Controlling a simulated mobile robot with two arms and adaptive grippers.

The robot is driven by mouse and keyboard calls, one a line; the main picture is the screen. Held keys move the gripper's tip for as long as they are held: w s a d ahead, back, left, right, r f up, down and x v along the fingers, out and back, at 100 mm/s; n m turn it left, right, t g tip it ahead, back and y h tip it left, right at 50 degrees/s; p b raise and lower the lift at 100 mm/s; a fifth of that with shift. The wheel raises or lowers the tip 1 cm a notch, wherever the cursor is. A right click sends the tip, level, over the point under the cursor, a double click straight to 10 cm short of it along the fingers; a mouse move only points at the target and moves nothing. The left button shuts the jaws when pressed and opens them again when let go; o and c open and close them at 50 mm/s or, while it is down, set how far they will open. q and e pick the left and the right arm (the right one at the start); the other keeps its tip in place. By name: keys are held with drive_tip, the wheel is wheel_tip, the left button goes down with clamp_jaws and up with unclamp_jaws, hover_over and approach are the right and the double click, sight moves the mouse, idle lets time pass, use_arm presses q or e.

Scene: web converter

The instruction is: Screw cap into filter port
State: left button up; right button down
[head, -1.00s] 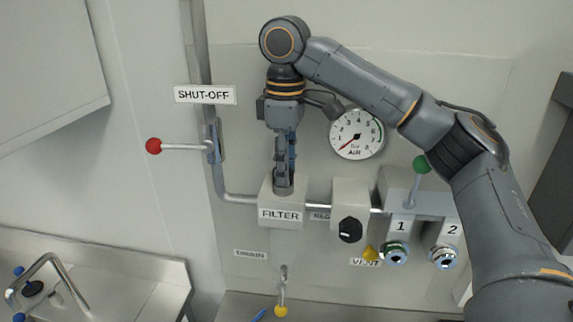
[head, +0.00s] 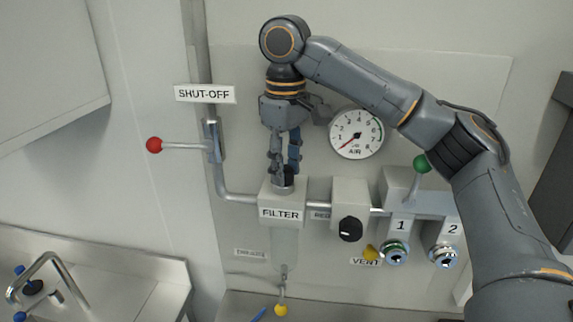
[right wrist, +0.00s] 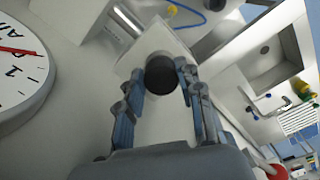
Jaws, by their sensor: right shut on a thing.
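The filter (head: 266,196) is a pale block on the wall panel with a FILTER label and a clear bowl below. A dark round cap (right wrist: 161,76) is at its top, and in the head view the cap (head: 284,182) is partly covered by fingers. My right gripper (head: 283,174) points straight down over the filter and is shut on the cap, with a finger on either side. In the right wrist view the gripper (right wrist: 162,84) has the cap between its fingertips. How deep the cap sits in the port is hidden. My left gripper is not in view.
A pressure gauge (head: 356,133) is right of the gripper, and a regulator with a black knob (head: 350,229) is beside the filter. The red-knobbed shut-off lever (head: 180,146) is at left. A green-knobbed lever (head: 421,165) stands below my forearm.

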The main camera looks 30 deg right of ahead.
drive_tip(key=m, duration=0.3)
drive_tip(key=shift+s+a+f+m, duration=0.15)
drive_tip(key=shift+a+f+m, duration=0.15)
drive_tip(key=shift+m, duration=0.1)
drive_tip(key=c, duration=1)
unclamp_jaws()
drive_tip(key=shift+s+r, duration=0.15)
drive_tip(key=shift+o, duration=0.2)
drive_tip(key=n, duration=0.4)
drive_tip(key=shift+w+d, duration=0.2)
drive_tip(key=n, duration=0.4)
drive_tip(key=shift+w+d, duration=0.1)
drive_tip(key=shift+d, duration=0.05)
